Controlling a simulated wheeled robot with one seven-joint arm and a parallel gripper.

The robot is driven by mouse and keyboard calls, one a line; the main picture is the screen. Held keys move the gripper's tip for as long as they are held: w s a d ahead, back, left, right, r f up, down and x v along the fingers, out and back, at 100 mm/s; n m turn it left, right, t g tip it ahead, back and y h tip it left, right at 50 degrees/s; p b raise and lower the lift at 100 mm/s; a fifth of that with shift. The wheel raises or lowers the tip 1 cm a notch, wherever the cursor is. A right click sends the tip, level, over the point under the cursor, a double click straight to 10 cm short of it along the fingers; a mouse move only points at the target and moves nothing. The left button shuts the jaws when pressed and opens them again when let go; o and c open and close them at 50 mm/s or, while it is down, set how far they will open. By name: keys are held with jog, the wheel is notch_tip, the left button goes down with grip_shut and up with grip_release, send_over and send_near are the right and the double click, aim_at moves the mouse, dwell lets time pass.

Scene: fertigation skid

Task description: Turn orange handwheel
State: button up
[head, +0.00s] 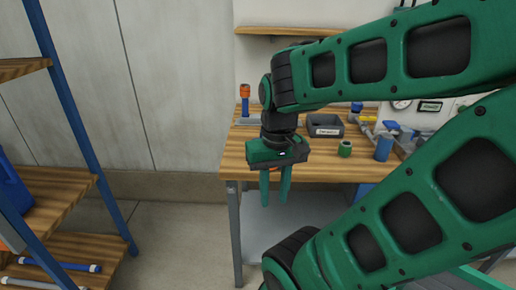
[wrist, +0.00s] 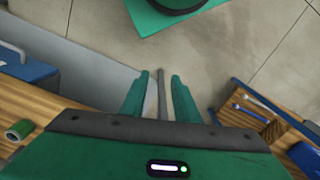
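My gripper (head: 275,200) hangs pointing down at the front edge of the wooden workbench (head: 243,160). Its two green fingers are apart with nothing held; the wrist view also shows the open fingers (wrist: 160,78) with floor beyond them. No orange handwheel can be clearly made out. An upright blue thing with an orange top (head: 245,92) stands at the bench's back left, behind and left of my gripper; I cannot tell whether its top is a handwheel. My arm hides part of the bench's right side.
A gauge (head: 401,104) is at the back right. A shelf rack (head: 75,120) stands left. Floor between rack and bench is clear.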

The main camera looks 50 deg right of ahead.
jog(key=w+d+r+m, duration=0.4)
jog(key=w+d+m, duration=0.35)
jog(key=m, duration=0.35)
jog(key=w+d+r+m, duration=0.4)
jog(key=w+d+m, duration=0.3)
jog(key=d+m, duration=0.25)
jog(key=shift+m, duration=0.45)
notch_tip(320, 180, down, 11)
jog(key=shift+a+r, duration=0.1)
grip_shut()
